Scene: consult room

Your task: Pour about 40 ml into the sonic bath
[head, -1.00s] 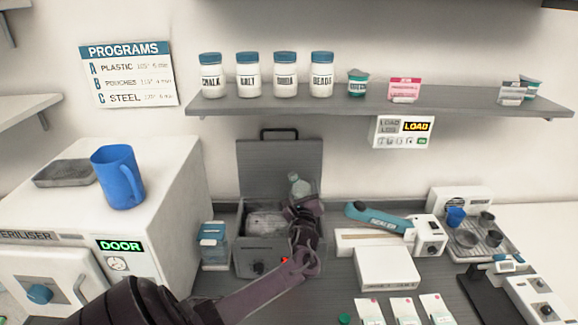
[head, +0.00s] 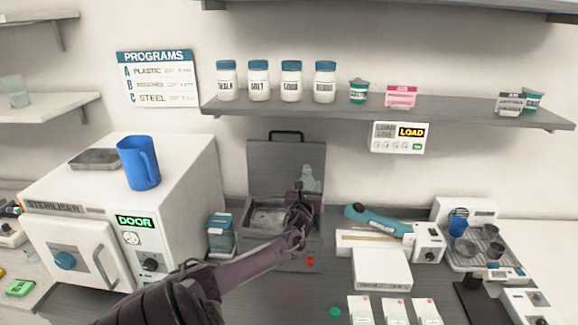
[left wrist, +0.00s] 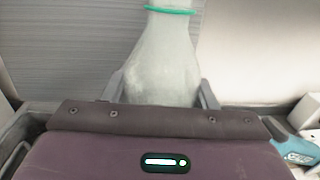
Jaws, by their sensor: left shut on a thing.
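The sonic bath (head: 258,248) is a grey box on the counter with its lid (head: 286,165) raised at the back and its basin open. My left gripper (head: 305,188) is over the right part of the bath. It is shut on a translucent pale bottle (head: 308,173), whose upper part shows above the fingers. In the left wrist view the bottle (left wrist: 165,60) stands between the fingers, narrowing upward to a green ring. It looks roughly upright. I cannot make out its liquid level or any stream. My right gripper is not in view.
The white steriliser (head: 120,215) stands left, with a blue jug (head: 139,163) on top. A blue-lidded container (head: 221,236) is left of the bath. A teal sealer (head: 377,220) and white box (head: 381,268) are right. A shelf (head: 385,111) with jars runs above.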

